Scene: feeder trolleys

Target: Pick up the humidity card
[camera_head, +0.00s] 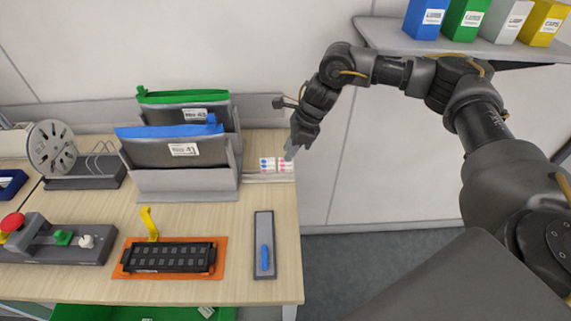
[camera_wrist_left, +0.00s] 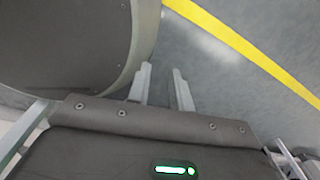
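Small white humidity cards lie side by side at the back right of the wooden table. One has blue dots (camera_head: 266,165) and the other has pink dots (camera_head: 285,166); I cannot tell whether they are separate pieces. My right gripper (camera_head: 290,153) reaches down from above, its tip right by the pink-dotted card. Its fingers are too small to show a gap, and I cannot tell whether it touches the card. My left gripper (camera_wrist_left: 162,88) shows in the left wrist view, its two fingers apart and empty above the grey floor.
A grey holder (camera_head: 185,184) with green-edged and blue-edged pouches stands left of the cards. In front are a grey tray with a blue tool (camera_head: 264,258) and an orange mat (camera_head: 120,270). A shelf (camera_head: 385,38) with coloured boxes hangs at upper right.

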